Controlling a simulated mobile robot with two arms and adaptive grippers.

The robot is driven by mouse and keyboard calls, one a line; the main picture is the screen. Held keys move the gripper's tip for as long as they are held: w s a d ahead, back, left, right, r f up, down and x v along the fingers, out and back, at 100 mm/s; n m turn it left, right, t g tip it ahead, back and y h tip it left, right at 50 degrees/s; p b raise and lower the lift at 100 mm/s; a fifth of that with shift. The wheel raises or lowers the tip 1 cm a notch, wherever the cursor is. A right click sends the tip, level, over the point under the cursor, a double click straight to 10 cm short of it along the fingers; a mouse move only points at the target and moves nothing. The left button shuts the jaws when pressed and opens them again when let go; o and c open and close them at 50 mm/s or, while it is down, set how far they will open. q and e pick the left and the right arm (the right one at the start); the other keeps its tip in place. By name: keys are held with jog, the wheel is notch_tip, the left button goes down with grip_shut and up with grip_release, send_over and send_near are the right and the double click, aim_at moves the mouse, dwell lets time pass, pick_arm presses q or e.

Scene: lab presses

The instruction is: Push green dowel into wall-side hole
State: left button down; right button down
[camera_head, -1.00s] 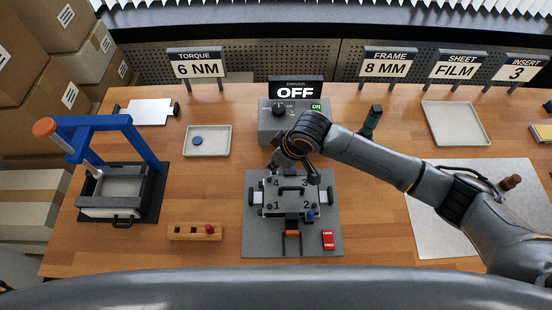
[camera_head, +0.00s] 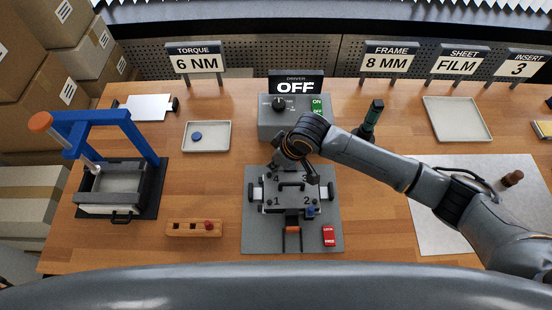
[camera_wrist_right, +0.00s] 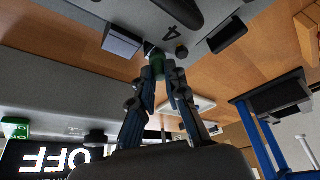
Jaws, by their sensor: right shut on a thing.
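My right gripper (camera_wrist_right: 163,80) is shut on the green dowel (camera_wrist_right: 157,56), whose short green body shows between the fingertips in the right wrist view. It is at the fixture plate (camera_wrist_right: 190,12), close to the corner marked 4. Whether the dowel's end is inside a hole cannot be told. In the head view the right gripper (camera_head: 279,166) is at the far, wall-side left corner of the numbered plate (camera_head: 288,202), and my arm partly covers it; the dowel is hidden there. A blue dowel (camera_head: 310,211) stands by the corner marked 2. My left gripper is not in view.
The driver box (camera_head: 285,120), reading OFF, stands just behind the fixture. A wooden rack (camera_head: 183,229) with a red peg (camera_head: 208,224) lies front left. A blue-framed press (camera_head: 137,140) stands at the left. A red block (camera_head: 329,236) lies at the mat's right front.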

jog(key=shift+f, duration=0.15)
jog(key=c, duration=1.3)
grip_release()
jog(key=v, duration=1.2)
jog(key=shift+w+a, duration=0.1)
